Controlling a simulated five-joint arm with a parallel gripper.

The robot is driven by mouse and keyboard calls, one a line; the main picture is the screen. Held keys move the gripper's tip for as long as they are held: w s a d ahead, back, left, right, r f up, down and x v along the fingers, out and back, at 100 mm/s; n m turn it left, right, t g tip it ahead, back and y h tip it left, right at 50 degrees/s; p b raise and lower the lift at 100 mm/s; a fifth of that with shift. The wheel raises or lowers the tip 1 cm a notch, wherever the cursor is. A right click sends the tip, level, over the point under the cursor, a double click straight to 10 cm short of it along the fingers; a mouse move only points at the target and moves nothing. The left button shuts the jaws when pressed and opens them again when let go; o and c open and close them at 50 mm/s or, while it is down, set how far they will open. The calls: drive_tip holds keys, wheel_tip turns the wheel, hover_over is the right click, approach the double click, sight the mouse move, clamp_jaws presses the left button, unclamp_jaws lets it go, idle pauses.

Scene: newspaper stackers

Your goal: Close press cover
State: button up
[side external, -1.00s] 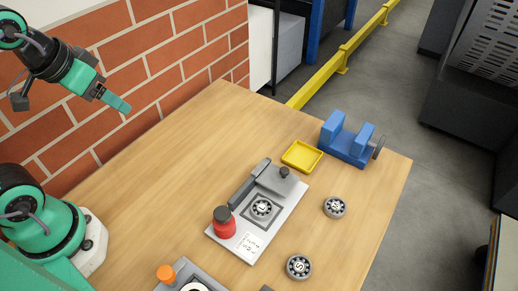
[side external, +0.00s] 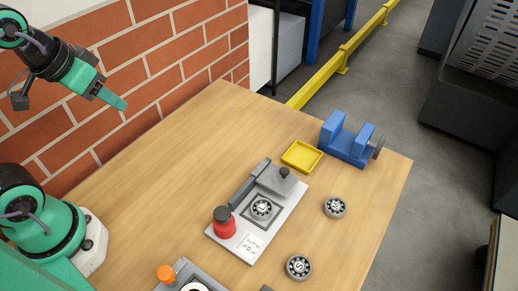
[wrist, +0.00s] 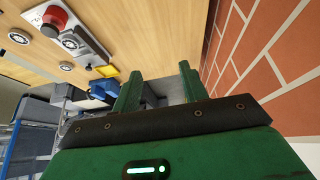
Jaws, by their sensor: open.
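The press (side external: 265,233) is a grey plate on the wooden table, with a round bearing (side external: 262,208) lying in its square nest. A grey block with a black knob (side external: 283,173) sits at its far end and a dark grey bar runs along its left side. I cannot tell for sure which part is the cover, but the nest is uncovered. A red button with a dark top (side external: 224,222) stands at the near left corner. The press also shows at the upper left of the wrist view (wrist: 86,45). My gripper (side external: 118,101) is open and empty, high by the brick wall, well away from the press.
Two loose bearings (side external: 335,207) (side external: 299,267) lie right of the press. A yellow tray (side external: 302,156) and a blue vise (side external: 347,140) stand behind it. A second fixture with an orange knob (side external: 166,273) is at the front. The table's left part is clear.

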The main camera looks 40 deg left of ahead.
drive_tip(key=w, duration=0.1)
drive_tip(key=m+g, duration=0.2)
drive_tip(key=g, duration=0.4)
hover_over(285, 170)
wheel_tip(285, 170, down, 11)
drive_tip(key=shift+f, duration=0.15)
drive_tip(key=shift+f, duration=0.1)
drive_tip(key=shift+f, duration=3.85)
